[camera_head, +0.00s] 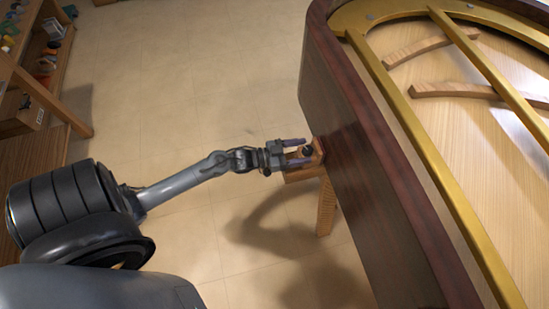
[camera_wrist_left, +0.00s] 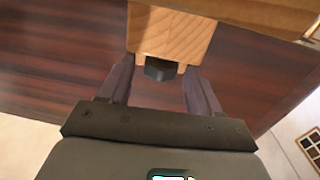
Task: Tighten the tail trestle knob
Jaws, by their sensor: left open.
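The tail trestle (camera_head: 325,206) is a light wooden stand under the curved tail of the piano. Its dark knob (camera_head: 307,151) sits at the trestle's top, by the piano's side. My left gripper (camera_head: 300,148) is open, with one finger on each side of the knob. In the left wrist view the black knob (camera_wrist_left: 159,69) sticks out below a wooden block (camera_wrist_left: 170,35). The open left gripper (camera_wrist_left: 160,82) has its fingers to either side of it, with gaps showing. My right gripper is not in view.
The dark wooden piano case (camera_head: 365,150) with its gold frame (camera_head: 440,165) fills the right side. A wooden shelf (camera_head: 40,95) with small items stands at the far left. The tiled floor (camera_head: 190,80) between them is clear.

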